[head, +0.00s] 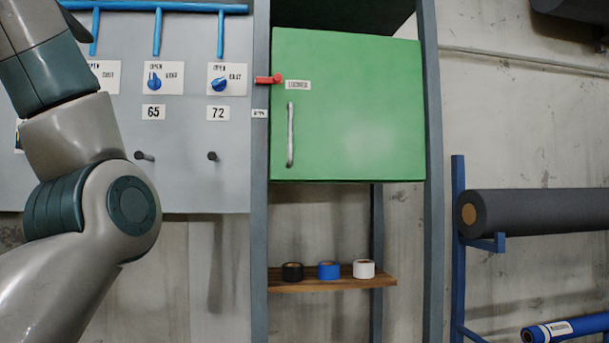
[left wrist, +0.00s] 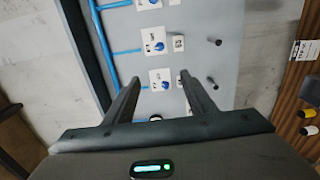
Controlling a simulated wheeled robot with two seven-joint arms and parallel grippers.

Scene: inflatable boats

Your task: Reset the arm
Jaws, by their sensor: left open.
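My left arm (head: 80,190) rises along the left side of the head view, bent at a large joint, in front of the grey valve panel (head: 185,185). Its gripper is outside the head view. In the left wrist view my left gripper (left wrist: 158,88) is open, its two dark fingers spread with nothing held between them. The fingers point towards the grey panel, with its blue pipes and white valve plates beyond them. I cannot tell the exact gap to the panel. My right arm and gripper are not in view.
A green cabinet door (head: 350,105) with a red latch (head: 268,80) is shut. Below it, a wooden shelf (head: 335,284) holds black (head: 292,272), blue (head: 328,270) and white (head: 364,269) tape rolls. A dark material roll (head: 540,212) lies on a blue rack (head: 458,250) at right.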

